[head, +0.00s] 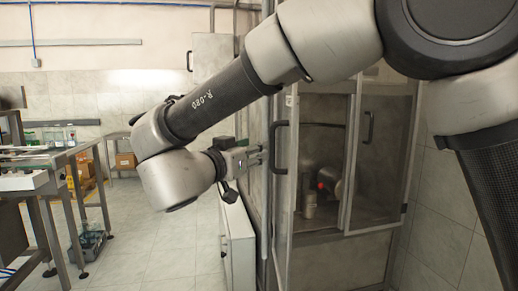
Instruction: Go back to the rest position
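My gripper (263,156) is at the end of my arm, in the middle of the head view. It points right, with its fingertips close to the dark handle (276,148) of a framed glass door. I cannot tell whether the fingertips touch the handle or only overlap it in the picture. The fingers are small and seen from the side, so their opening is unclear. No held object shows. My arm reaches across the view from the upper right.
The glass enclosure (354,165) stands right of my gripper, with a second handle (368,128). A low white cabinet (238,240) is below my gripper. At the left are a metal-legged bench (68,158) and cardboard boxes (125,161). The tiled floor (150,255) between is clear.

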